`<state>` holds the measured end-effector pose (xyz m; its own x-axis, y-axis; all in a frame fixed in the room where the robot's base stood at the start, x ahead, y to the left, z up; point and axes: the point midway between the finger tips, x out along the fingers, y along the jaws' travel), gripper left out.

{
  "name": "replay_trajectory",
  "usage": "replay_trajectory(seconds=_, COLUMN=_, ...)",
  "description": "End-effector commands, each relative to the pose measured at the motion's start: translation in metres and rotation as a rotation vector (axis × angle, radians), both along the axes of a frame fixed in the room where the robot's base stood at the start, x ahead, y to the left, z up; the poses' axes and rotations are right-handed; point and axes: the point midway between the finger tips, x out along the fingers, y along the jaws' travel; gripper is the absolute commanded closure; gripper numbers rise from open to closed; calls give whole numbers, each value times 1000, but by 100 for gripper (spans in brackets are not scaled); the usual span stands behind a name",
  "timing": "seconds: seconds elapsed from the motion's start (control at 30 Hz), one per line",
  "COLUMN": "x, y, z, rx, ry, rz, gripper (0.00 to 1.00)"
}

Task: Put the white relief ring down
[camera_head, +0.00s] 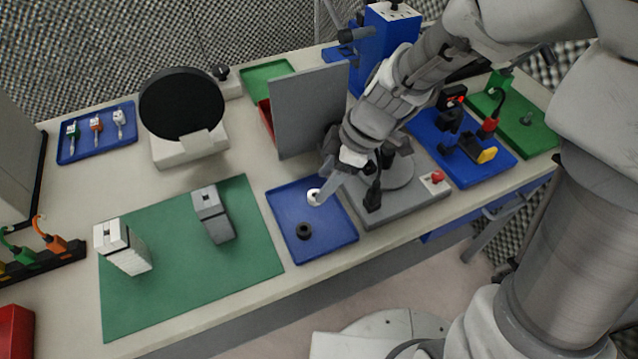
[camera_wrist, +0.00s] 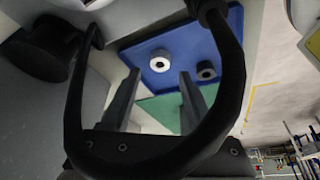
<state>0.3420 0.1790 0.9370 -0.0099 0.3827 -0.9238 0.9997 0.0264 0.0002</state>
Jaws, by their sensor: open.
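The white relief ring (camera_head: 313,197) appears to lie flat on the blue tray (camera_head: 287,207), near the tray's right side. In the wrist view the ring (camera_wrist: 160,62) shows just beyond the fingertips, in line with the gap between them. My gripper (camera_head: 320,193) is over the tray beside the ring, with its fingers pointing down at it. The wrist view shows the gripper (camera_wrist: 159,73) open, with nothing between the fingers. Any small gap between fingertips and ring cannot be told.
A black ring (camera_head: 304,231) lies on the same tray. A grey machine base (camera_head: 405,208) adjoins the tray on the right, and an upright grey panel (camera_head: 308,110) stands behind. A green mat (camera_head: 170,285) with grey and white blocks lies left. The tray's front left is bare.

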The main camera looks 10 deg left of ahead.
Motion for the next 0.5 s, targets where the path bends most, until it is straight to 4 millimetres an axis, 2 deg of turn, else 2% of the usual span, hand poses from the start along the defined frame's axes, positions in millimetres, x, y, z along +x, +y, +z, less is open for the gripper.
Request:
replay_trajectory(seconds=0.03, x=2, y=-5, z=15, rx=2, ry=-6, rz=-3, gripper=39)
replay_trajectory(seconds=0.2, x=2, y=-19, z=48, rx=0, ry=-5, rz=-1, gripper=39)
replay_trajectory(seconds=0.5, x=1, y=-33, z=77, rx=-3, ry=-2, rz=-15, gripper=39)
